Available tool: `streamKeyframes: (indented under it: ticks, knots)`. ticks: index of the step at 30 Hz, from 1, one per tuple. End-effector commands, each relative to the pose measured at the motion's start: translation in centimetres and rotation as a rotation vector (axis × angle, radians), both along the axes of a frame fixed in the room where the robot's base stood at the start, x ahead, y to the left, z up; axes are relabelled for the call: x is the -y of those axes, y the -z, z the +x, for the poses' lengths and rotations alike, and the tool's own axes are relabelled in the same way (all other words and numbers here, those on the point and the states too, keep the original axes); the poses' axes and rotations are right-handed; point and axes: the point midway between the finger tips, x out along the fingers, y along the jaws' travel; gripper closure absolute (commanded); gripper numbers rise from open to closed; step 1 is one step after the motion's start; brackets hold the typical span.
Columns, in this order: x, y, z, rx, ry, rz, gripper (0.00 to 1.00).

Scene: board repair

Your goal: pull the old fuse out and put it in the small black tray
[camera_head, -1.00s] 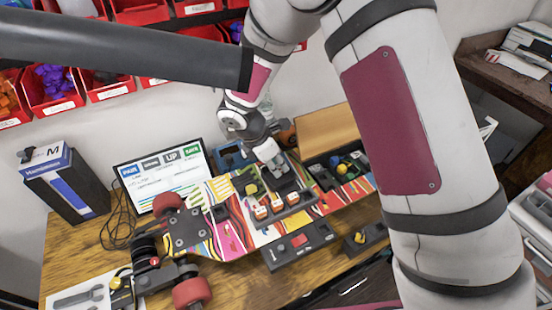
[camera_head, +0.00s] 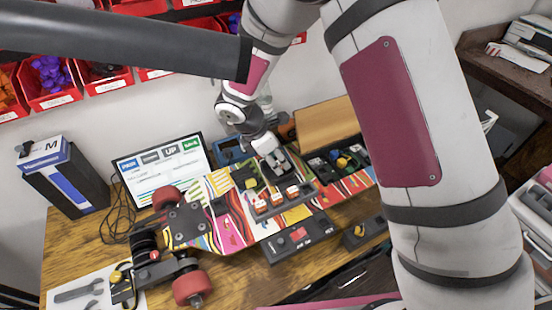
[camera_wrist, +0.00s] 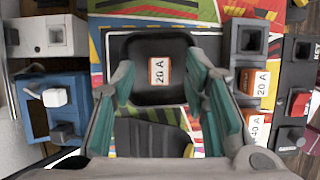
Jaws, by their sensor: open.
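A fuse with an orange and white 20 A label (camera_wrist: 159,74) lies in the small black tray (camera_wrist: 128,88) in the wrist view. My gripper (camera_wrist: 157,84) is open, its green-padded fingers apart on the left and right of the fuse in the picture. I see no contact with the fuse; the height gap cannot be told. In the head view my gripper (camera_head: 276,158) points down over the far side of the colourful board and hides much of what is below it. A 20 A label (camera_wrist: 262,82) and a 40 A label (camera_wrist: 257,125) show on the dark row to the right.
The patterned skateboard deck (camera_head: 232,230) lies across the wooden table (camera_head: 250,287). A dark module with a red button (camera_head: 300,241) stands at its front edge. A blue holder (camera_wrist: 50,88) stands left of the tray in the wrist view. A monitor (camera_head: 160,165) is behind.

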Motion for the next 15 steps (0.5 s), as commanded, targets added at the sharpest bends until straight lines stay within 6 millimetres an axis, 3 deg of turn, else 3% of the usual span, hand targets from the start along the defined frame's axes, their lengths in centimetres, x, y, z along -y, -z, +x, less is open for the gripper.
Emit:
streamKeyframes:
  ticks: [15]
  knots:
    - [-3.4, -8.7, -1.3, 0.004, -0.002, 0.003, 0.59]
